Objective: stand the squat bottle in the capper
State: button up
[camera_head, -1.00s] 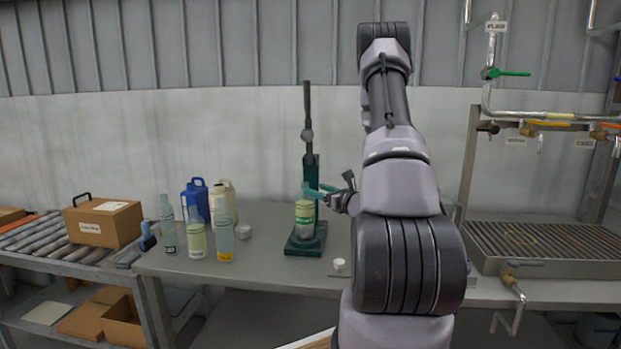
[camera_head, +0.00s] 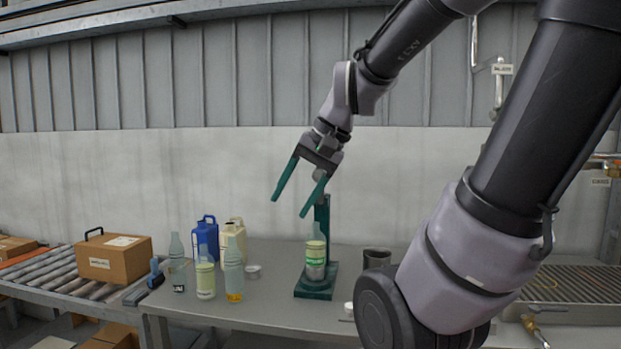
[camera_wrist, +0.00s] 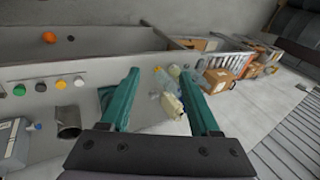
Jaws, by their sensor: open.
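The squat bottle (camera_head: 315,255), pale with a green label, stands upright in the green capper (camera_head: 314,290) on the bench, on its base below the upright post. My gripper (camera_head: 290,205) is open and empty, raised above and to the left of the capper's post, clear of the bottle. In the wrist view my gripper's green fingers (camera_wrist: 162,95) are spread wide with nothing between them. The capper's upper part is partly hidden behind my gripper.
A blue jug (camera_head: 206,236) and a cream jug (camera_head: 233,238) stand behind. A dark cup (camera_head: 377,259) is right of the capper. A carton (camera_head: 114,257) sits on the roller conveyor.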

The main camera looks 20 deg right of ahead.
jog(key=d+r+n+t+h, duration=0.1)
jog(key=r, duration=0.1)
jog(key=s+d+r+n+t+h, duration=0.1)
jog(key=d, duration=0.1)
jog(key=shift+s+r+t, duration=0.1)
jog(key=shift+r+t, duration=0.25)
jog(key=shift+t, duration=0.05)
dwell(1.0)
